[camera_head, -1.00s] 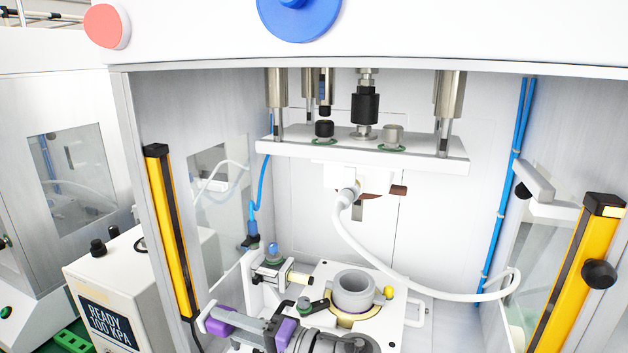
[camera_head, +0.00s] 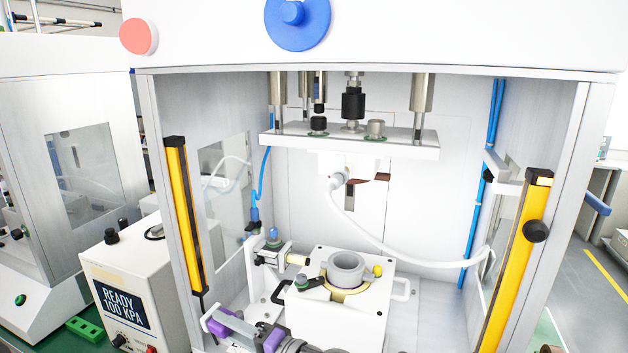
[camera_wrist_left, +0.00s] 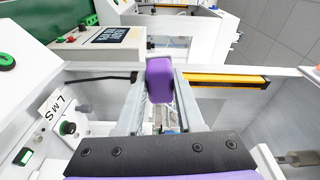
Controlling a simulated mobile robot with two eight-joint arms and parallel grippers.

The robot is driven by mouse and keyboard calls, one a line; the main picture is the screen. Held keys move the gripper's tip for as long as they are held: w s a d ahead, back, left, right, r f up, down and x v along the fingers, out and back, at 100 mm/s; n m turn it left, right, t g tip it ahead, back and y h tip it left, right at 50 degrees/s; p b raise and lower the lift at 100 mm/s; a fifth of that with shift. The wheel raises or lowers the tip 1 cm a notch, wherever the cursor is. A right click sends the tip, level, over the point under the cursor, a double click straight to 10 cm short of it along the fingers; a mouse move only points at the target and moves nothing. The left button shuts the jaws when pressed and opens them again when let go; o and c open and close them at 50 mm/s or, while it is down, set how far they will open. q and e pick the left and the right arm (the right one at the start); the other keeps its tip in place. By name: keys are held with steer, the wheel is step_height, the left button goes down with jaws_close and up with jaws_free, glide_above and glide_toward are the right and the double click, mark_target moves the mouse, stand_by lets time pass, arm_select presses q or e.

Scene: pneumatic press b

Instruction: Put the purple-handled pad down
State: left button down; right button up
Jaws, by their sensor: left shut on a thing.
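My left gripper (camera_head: 222,322) comes in at the bottom of the head view, in the lower front of the press opening. It is shut on the purple handle (camera_head: 213,325) of the pad. In the left wrist view, the purple handle (camera_wrist_left: 159,80) sits between the two grey fingers (camera_wrist_left: 158,95). The pad part itself is not clearly seen. It is hidden by the handle and fingers or too small to tell. My right gripper is not in view.
A white fixture block with a grey ring (camera_head: 347,268) stands inside the press, right of the gripper. A white control box (camera_head: 130,285) reading READY 100 KPA stands left, by a green block (camera_head: 85,330). Yellow light bars (camera_head: 184,215) flank the opening. A plate (camera_head: 350,143) hangs above.

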arm_select(q)
steer(key=w+a+f+m+t+h, duration=0.1)
steer(key=w+f+m+t+h, duration=0.2)
steer(key=f, duration=0.6)
steer(key=w+f+m+t+h, duration=0.3)
steer(key=f+m+t+h, duration=0.2)
steer(key=f+m+h, duration=0.1)
step_height(320, 180, down, 3)
steer(key=shift+w+a+r+t+h, duration=0.15)
steer(key=shift+a+t+h, duration=0.25)
steer(key=shift+h, duration=0.4)
